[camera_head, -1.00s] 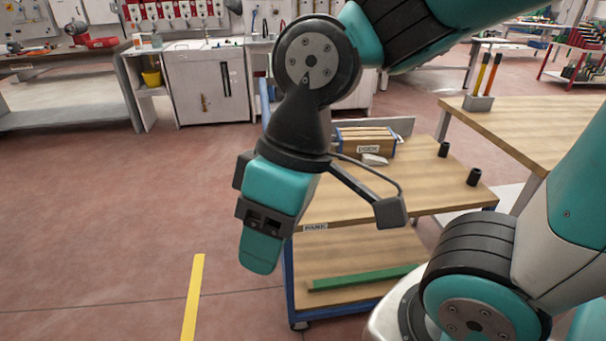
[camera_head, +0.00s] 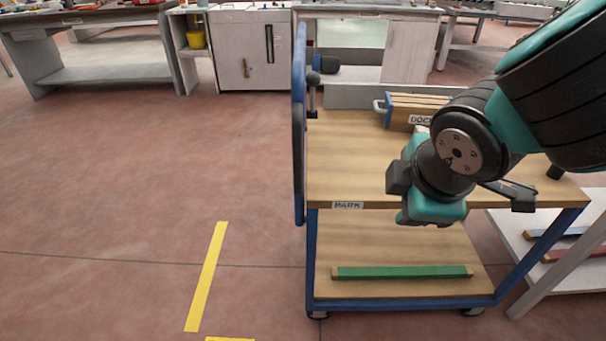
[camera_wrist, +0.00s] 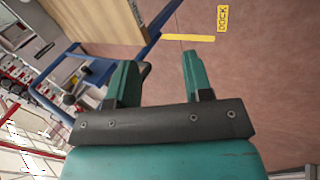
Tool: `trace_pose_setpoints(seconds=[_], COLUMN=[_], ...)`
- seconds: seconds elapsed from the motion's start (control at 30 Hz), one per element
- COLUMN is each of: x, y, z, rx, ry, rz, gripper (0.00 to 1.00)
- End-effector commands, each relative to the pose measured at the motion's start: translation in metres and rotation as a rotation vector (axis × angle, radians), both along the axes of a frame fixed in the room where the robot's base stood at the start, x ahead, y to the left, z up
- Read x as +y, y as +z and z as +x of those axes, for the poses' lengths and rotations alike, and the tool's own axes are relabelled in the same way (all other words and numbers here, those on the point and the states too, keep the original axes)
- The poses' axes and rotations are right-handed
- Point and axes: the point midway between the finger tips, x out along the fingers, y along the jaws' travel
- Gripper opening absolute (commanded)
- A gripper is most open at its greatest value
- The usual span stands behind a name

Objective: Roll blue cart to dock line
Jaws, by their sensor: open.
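The blue cart (camera_head: 311,250) stands on the floor right of centre in the head view. It has a blue frame, a wooden top and lower shelf, small casters, and a tall blue handle (camera_head: 299,130) at its left end. A PARK label (camera_head: 348,205) is on its front edge. My gripper (camera_head: 432,212) shows in front of the cart's top, right of the handle, empty. In the wrist view its two teal fingers (camera_wrist: 160,72) are apart, with part of the cart (camera_wrist: 95,17) beyond. A yellow floor line (camera_wrist: 188,38) lies beside a DOCK marking (camera_wrist: 223,18).
A wooden box (camera_head: 400,107) sits on the cart top and a green bar (camera_head: 402,272) on its shelf. A yellow floor strip (camera_head: 207,275) lies left of the cart. Open floor stretches left. A white rack (camera_head: 560,265) stands close on the right; cabinets (camera_head: 252,50) line the back.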

Motion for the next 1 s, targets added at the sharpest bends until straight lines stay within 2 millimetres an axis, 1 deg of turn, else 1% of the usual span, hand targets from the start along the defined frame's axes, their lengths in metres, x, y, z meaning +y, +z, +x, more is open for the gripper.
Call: trace_pose_setpoints(seconds=[0.03, 0.07, 0.1, 0.13, 0.17, 0.2, 0.3, 0.4, 0.5, 0.57, 0.63, 0.73, 0.87, 1.0], x=[0.008, 0.012, 0.019, 0.026, 0.033, 0.044, 0.075, 0.101, 0.119, 0.125, 0.129, 0.13, 0.133, 0.137], y=[-0.043, -0.05, -0.057, -0.06, -0.062, -0.062, -0.056, -0.046, -0.037, -0.032, -0.028, -0.025, -0.024, -0.024], z=[0.012, 0.02, 0.029, 0.035, 0.039, 0.043, 0.042, 0.033, 0.023, 0.02, 0.021, 0.032, 0.057, 0.09], rx=[-0.099, -0.165, -0.253, -0.319, -0.382, -0.465, -0.649, -0.787, -0.875, -0.904, -0.917, -0.916, -0.914, -0.912], ry=[0.152, 0.239, 0.356, 0.441, 0.522, 0.623, 0.825, 0.953, 1.016, 1.034, 1.042, 1.041, 1.037, 1.035], rz=[-0.138, -0.227, -0.352, -0.446, -0.544, -0.671, -0.969, -1.209, -1.368, -1.42, -1.451, -1.46, -1.457, -1.456], gripper=[0.46, 0.46, 0.46, 0.46, 0.46, 0.46, 0.46, 0.46, 0.46, 0.46, 0.46, 0.46, 0.46, 0.46])
